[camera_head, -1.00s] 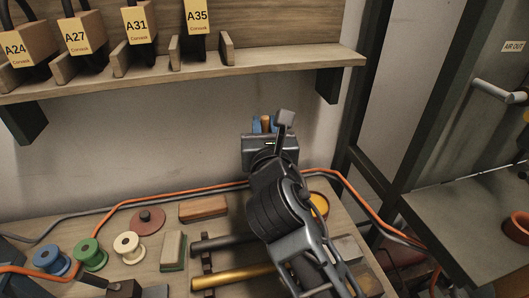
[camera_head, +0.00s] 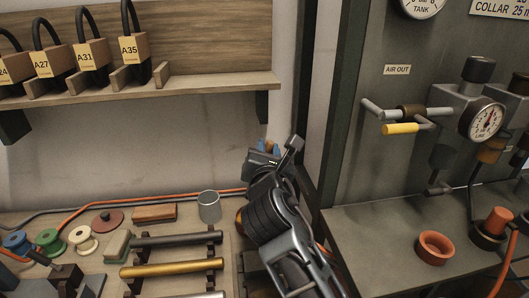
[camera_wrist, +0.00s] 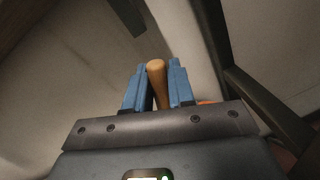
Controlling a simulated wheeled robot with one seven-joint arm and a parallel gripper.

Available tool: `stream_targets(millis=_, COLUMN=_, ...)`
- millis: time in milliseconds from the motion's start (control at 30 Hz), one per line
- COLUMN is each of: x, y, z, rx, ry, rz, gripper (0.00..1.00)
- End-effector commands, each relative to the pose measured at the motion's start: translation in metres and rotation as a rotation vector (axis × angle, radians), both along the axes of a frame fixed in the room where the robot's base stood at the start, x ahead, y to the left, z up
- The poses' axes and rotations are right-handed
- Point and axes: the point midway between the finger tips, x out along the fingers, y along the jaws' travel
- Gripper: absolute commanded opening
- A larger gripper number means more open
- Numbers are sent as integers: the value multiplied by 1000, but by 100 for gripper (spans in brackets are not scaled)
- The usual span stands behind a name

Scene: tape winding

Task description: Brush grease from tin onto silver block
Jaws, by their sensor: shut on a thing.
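An amber round thing (camera_head: 240,221), perhaps the grease tin, is mostly behind my arm on the bench. A grey cylinder (camera_head: 209,206) stands upright left of it. A silver bar (camera_head: 207,295) shows at the bottom edge, below a gold bar (camera_head: 172,269) and a dark bar (camera_head: 178,238). I cannot tell which thing is the silver block.
Spools (camera_head: 48,240) and a brown block (camera_head: 154,213) lie on the left of the bench. A shelf (camera_head: 190,83) with tagged padlocks hangs above. To the right are a dark post (camera_head: 340,100), a pressure gauge (camera_head: 487,120) and an orange cup (camera_head: 435,247).

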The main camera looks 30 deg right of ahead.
Motion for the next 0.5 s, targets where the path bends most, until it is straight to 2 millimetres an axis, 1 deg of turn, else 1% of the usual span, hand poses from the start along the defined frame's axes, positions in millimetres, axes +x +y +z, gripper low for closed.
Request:
stream_targets(millis=267, x=1, y=0, z=-9, rx=8, ry=-3, rz=-2, gripper=0)
stream_targets(millis=500, x=1, y=0, z=-27, rx=6, ry=-4, rz=-2, gripper=0)
